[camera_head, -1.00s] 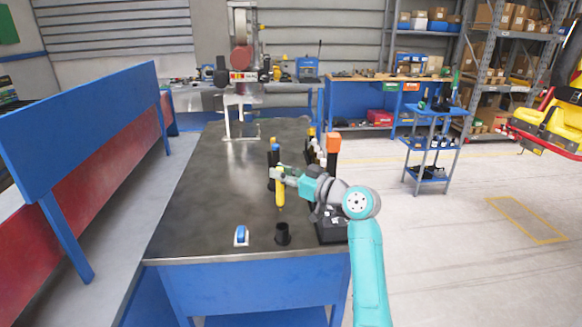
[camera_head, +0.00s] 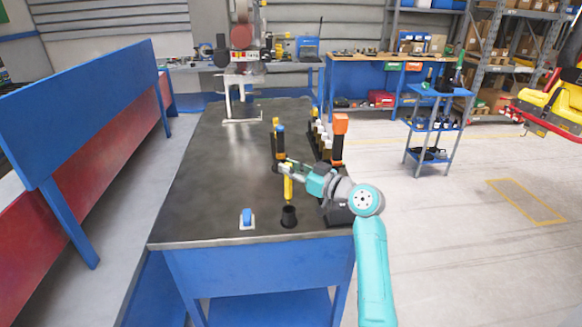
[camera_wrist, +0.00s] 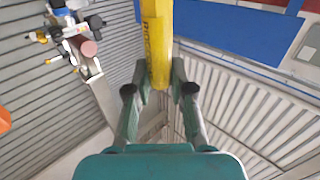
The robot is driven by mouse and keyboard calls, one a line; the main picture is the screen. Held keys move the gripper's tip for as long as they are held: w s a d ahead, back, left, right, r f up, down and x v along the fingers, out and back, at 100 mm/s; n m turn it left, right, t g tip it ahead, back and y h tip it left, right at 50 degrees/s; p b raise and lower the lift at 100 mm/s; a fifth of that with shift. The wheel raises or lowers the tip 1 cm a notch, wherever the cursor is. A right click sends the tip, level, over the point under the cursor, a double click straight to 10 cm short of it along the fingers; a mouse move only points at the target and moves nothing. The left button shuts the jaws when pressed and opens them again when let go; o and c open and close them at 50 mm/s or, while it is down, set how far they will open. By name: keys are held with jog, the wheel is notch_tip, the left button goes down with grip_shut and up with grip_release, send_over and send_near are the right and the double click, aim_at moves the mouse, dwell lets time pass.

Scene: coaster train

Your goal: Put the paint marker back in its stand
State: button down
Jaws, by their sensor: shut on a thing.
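A yellow paint marker (camera_head: 288,188) stands upright in my gripper (camera_head: 286,169), above the front part of the dark table. It also shows in the wrist view (camera_wrist: 157,45), between the two green fingers of my gripper (camera_wrist: 159,76), which are shut on it. The stand, a small black cup (camera_head: 289,217), is on the table directly below. The marker's lower end is at the cup's mouth; I cannot tell how far inside it is.
A small blue and white object (camera_head: 247,219) lies left of the cup on the dark tabletop (camera_head: 205,200). Behind my gripper stand dark bottles with yellow and blue tops (camera_head: 278,140). An orange-topped black post (camera_head: 339,138) rises to the right. The table's left side is clear.

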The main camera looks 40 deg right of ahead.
aim_at(291, 198)
jog(key=shift+f, duration=3.45)
jog(key=c, duration=0.9)
grip_release()
jog(key=shift+c, duration=0.2)
jog(key=shift+d, duration=0.1)
jog(key=s+d, duration=0.2)
jog(key=s, duration=0.9)
jog(key=shift+s, duration=0.4)
